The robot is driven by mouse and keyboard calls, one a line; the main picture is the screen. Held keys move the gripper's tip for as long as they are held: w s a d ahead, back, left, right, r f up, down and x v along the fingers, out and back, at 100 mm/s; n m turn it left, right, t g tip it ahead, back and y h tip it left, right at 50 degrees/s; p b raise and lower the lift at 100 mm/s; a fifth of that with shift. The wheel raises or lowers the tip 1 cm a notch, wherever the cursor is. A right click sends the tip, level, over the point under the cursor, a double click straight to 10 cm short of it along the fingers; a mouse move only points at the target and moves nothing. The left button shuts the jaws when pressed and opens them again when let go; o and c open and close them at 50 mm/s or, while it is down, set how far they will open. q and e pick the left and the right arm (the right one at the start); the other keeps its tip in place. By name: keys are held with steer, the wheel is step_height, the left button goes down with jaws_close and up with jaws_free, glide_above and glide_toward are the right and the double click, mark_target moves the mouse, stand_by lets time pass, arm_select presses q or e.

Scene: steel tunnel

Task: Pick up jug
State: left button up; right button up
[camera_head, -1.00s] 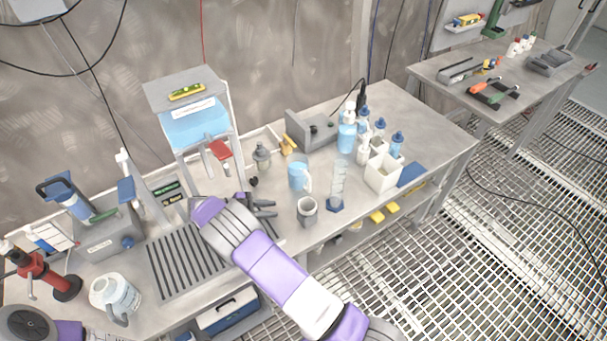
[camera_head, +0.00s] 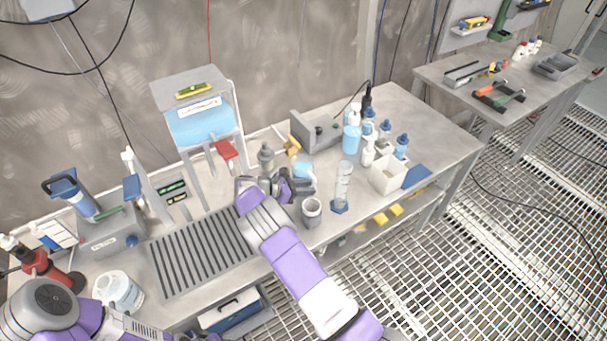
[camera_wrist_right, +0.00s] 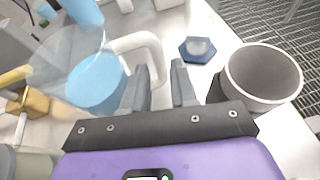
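The jug (camera_head: 306,172), clear with blue liquid and a pale handle, stands on the bench, partly hidden by my right gripper (camera_head: 287,186) in the head view. In the right wrist view the jug (camera_wrist_right: 97,84) is at upper left, its white handle reaching toward my fingers. My right gripper (camera_wrist_right: 162,85) is open, its two dark fingertips apart close to the handle's lower part. I cannot tell whether they touch it. Another white, handled container (camera_head: 120,290) stands at the bench's left end. My left arm shows at lower left, but its gripper is out of view.
A grey mug (camera_head: 312,211) stands just right of my right gripper. A clear cylinder with a blue hexagonal base (camera_head: 340,207) is beyond it. Several bottles and a white box (camera_head: 386,178) stand further right. A grey bottle (camera_head: 266,158) stands behind the gripper. A slotted drain (camera_head: 195,255) lies left.

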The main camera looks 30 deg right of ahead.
steer(key=shift+d+f, duration=0.25)
steer(key=shift+d, duration=0.3)
steer(key=shift+s, duration=0.1)
jaws_close()
steer(key=shift+r, duration=0.45)
steer(key=d+r, duration=0.1)
steer(key=d, duration=0.8)
steer(key=w+d+r, duration=0.1)
steer(key=d, duration=0.8)
steer(key=shift+w+r, duration=0.25)
steer(key=shift+r, duration=0.05)
